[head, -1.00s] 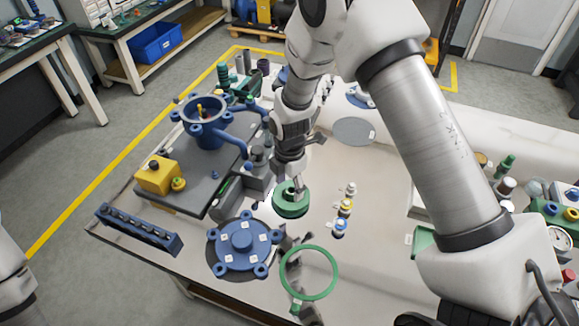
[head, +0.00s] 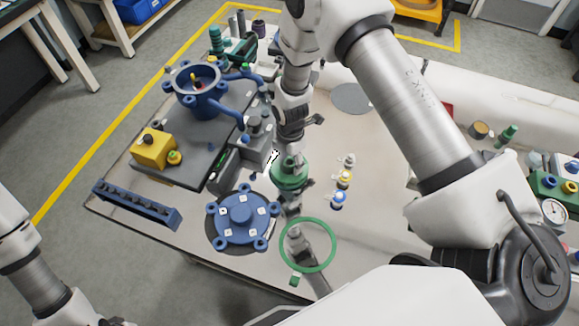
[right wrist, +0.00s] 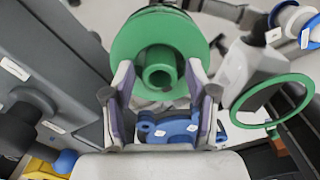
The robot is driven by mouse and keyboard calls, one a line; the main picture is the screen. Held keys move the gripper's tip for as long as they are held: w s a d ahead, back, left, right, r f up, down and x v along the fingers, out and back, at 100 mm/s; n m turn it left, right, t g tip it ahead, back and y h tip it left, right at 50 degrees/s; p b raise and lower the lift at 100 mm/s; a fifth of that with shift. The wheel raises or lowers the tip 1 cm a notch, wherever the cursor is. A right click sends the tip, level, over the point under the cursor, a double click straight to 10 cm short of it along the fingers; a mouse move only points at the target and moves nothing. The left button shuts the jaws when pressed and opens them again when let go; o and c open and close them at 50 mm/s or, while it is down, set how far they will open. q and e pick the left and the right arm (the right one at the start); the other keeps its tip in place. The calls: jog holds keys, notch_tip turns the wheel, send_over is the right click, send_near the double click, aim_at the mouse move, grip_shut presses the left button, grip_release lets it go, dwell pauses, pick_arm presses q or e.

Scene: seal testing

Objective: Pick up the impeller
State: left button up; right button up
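The impeller is the green disc with a hollow hub (head: 290,172), near the middle of the table in the head view. It also fills the upper middle of the right wrist view (right wrist: 157,45), its hub facing the camera. My right gripper (right wrist: 160,95) is at the impeller with its two fingers apart, one on each side of the hub. I see a gap between fingers and hub, and no clear grip. My left arm shows at the left edge of the head view, but I cannot make out its gripper.
A blue flanged cover (head: 242,217) and a green ring (head: 307,245) lie close in front of the impeller. Small capped fittings (head: 344,180) stand to its right. A grey block (head: 256,152) and a blue pump housing (head: 198,90) are at left. A blue rack (head: 136,205) lies front left.

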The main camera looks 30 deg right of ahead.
grip_shut()
jog(key=shift+r, duration=0.1)
